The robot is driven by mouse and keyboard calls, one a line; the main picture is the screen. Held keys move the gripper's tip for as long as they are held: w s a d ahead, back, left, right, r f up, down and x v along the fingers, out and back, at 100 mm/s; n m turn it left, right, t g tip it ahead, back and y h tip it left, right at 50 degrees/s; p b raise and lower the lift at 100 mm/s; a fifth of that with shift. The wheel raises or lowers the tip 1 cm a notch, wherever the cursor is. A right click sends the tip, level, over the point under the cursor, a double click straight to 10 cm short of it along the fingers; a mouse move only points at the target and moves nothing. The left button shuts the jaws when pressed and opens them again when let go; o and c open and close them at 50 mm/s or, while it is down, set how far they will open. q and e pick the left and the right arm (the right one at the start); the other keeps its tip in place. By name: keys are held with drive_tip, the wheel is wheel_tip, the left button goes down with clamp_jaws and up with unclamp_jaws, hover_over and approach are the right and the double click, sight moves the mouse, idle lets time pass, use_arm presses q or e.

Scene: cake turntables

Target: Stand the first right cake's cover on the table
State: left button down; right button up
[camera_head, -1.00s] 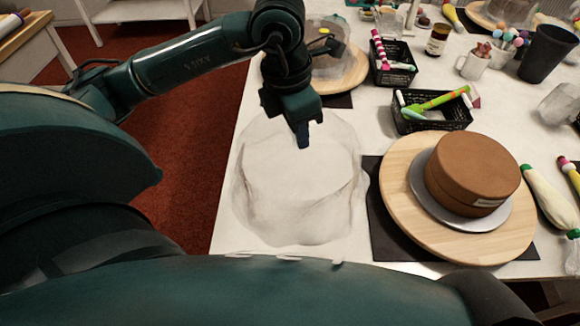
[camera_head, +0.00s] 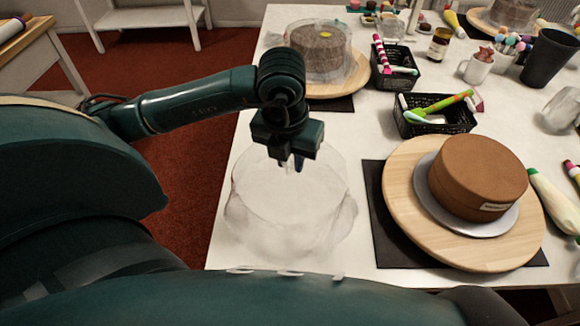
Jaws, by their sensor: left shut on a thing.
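The clear, whitish cake cover (camera_head: 288,218) is upright over the white table at its near left, left of the first right cake. My left gripper (camera_head: 292,165) points down and is shut on the cover's top. I cannot tell whether the cover's lower rim touches the table. The brown cake (camera_head: 480,170) sits uncovered on a silver board on the round wooden turntable (camera_head: 402,205). My right gripper is not in view.
A black basket with tools (camera_head: 436,118) stands behind the turntable, with another basket (camera_head: 393,70) beyond it. A covered grey-brown cake (camera_head: 318,48) stands at the back left. Piping bags (camera_head: 553,203) lie at the right. The table's left edge is close to the cover.

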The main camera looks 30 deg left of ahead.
use_arm(q)
wheel_tip(320, 180, down, 3)
drive_tip(key=shift+f, duration=0.1)
drive_tip(key=c, duration=1.3)
unclamp_jaws()
drive_tip(key=shift+r, duration=0.3)
drive_tip(key=r, duration=0.4)
drive_tip(key=s+r, duration=0.1)
drive_tip(key=r, duration=0.6)
drive_tip(key=shift+s+d+r+p, duration=0.15)
drive_tip(key=shift+s+r+p, duration=0.15)
drive_tip(key=shift+s+p, duration=0.1)
